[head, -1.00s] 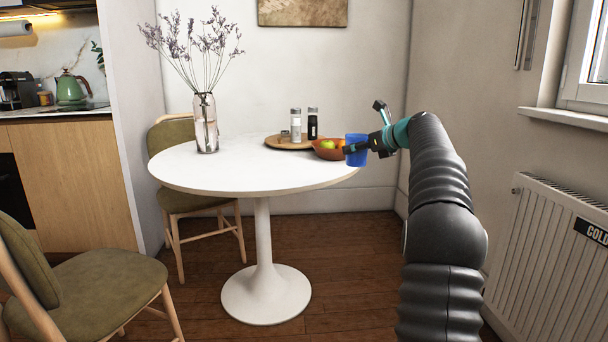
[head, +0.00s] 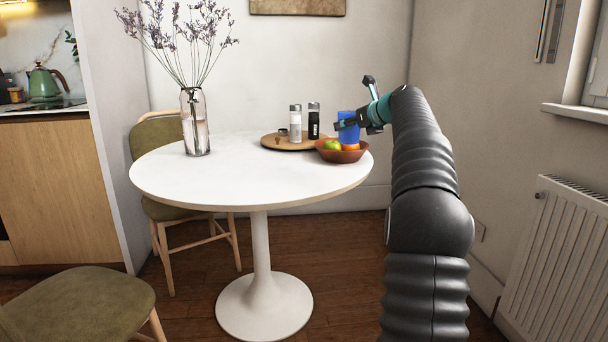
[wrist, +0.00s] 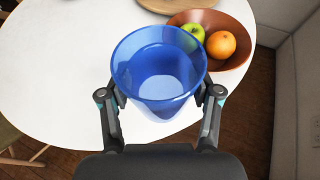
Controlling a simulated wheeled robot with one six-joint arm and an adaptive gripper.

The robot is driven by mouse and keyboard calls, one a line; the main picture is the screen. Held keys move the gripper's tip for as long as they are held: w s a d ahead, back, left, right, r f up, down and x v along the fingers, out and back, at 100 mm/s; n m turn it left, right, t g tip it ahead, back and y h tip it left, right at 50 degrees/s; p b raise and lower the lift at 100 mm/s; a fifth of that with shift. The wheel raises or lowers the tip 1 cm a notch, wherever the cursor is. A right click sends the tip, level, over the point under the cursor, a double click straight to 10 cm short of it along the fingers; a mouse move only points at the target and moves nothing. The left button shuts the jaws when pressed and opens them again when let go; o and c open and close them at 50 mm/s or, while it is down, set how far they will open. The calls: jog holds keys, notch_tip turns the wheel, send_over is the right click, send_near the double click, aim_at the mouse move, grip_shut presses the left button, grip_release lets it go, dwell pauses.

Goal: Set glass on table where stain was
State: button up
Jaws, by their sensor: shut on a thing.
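A blue glass (head: 348,127) is held upright in my gripper (head: 352,124), in front of or above the fruit bowl in the head view. In the wrist view the glass (wrist: 160,75) sits between the two fingers of my gripper (wrist: 160,97), which touch its sides. Its mouth faces the camera, and it looks clear of the tabletop. The round white table (head: 225,178) stands on one pedestal; its top (wrist: 50,75) shows under the glass in the wrist view. I see no stain on the visible tabletop.
A brown bowl (head: 342,155) with fruit is near the table's right edge. A wooden tray (head: 270,142) with two shakers stands at the back. A glass vase (head: 195,125) with dried flowers is at the left. The front and middle of the table are clear.

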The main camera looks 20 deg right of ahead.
jog(key=w+a+f+b, duration=0.1)
jog(key=a+f, duration=0.1)
jog(key=a, duration=0.1)
jog(key=w+a+f+b, duration=0.1)
jog(key=a+f+b, duration=0.1)
jog(key=a, duration=0.2)
jog(key=w+a+f+b, duration=0.1)
jog(key=a+f, duration=0.2)
jog(key=a, duration=0.1)
jog(key=shift+w, duration=0.35)
jog(key=shift+f+b, duration=1.2)
jog(key=shift+f, duration=0.7)
jog(key=shift+f, duration=0.1)
jog(key=o, duration=1.4)
jog(key=shift+o, duration=0.2)
jog(key=shift+s+r, duration=0.2)
jog(key=shift+s, duration=0.05)
jog(key=v, duration=1.1)
jog(key=shift+s, duration=0.2)
jog(key=shift+d+r, duration=0.1)
jog(key=shift+d, duration=0.05)
